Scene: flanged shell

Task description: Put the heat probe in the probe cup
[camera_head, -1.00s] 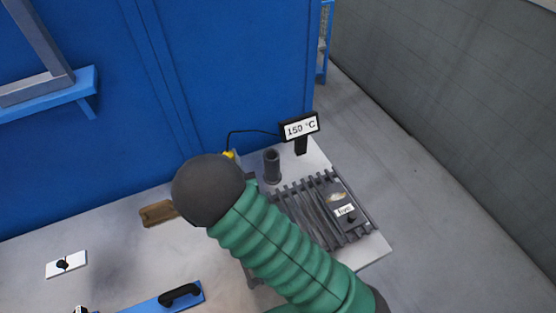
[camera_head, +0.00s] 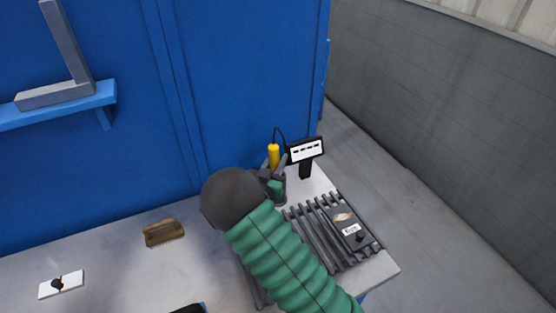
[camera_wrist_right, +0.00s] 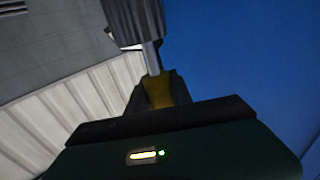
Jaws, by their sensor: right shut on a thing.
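The heat probe (camera_head: 273,155) has a yellow handle with a black cable and stands about upright. My right gripper (camera_head: 278,172) is shut on its handle above the dark probe cup (camera_head: 281,194). In the right wrist view, the yellow handle (camera_wrist_right: 158,90) sits between the fingers, and its metal rod (camera_wrist_right: 151,57) runs to the rim of the dark cup (camera_wrist_right: 135,20). The rod's tip is hidden, so I cannot tell surely how far it is inside. My left gripper is not in view.
A display (camera_head: 306,151) showing dashes stands just right of the cup. A grill with dark bars (camera_head: 319,240) and a labelled block (camera_head: 352,230) lie in front. A brush (camera_head: 164,232) and a white switch plate (camera_head: 61,284) lie left on the bench. A blue wall stands behind.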

